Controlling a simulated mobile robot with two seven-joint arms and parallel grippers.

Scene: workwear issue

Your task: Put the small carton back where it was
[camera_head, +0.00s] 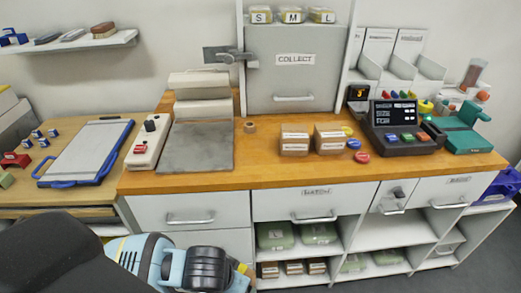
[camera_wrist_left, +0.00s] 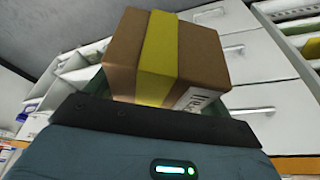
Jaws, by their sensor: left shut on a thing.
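My left gripper (camera_wrist_left: 158,118) is shut on a small brown carton (camera_wrist_left: 205,58) with a wide yellow band and a white printed label low on its right side. The carton sits tilted in the wrist view, and its lower edge is hidden behind the gripper. In the head view my left arm comes in at the bottom left; its fingers and the held carton do not show there. Two other small brown cartons with white labels, a left one (camera_head: 295,141) and a right one (camera_head: 329,140), stand side by side on the wooden counter (camera_head: 270,172). My right gripper is not in view.
A grey COLLECT cabinet (camera_head: 295,80) stands behind the cartons. Coloured discs (camera_head: 361,157) and a dark terminal (camera_head: 405,125) are to their right. A grey pad (camera_head: 195,150) lies left. Open shelves under the counter hold green packs (camera_head: 275,236) and small boxes (camera_head: 293,267).

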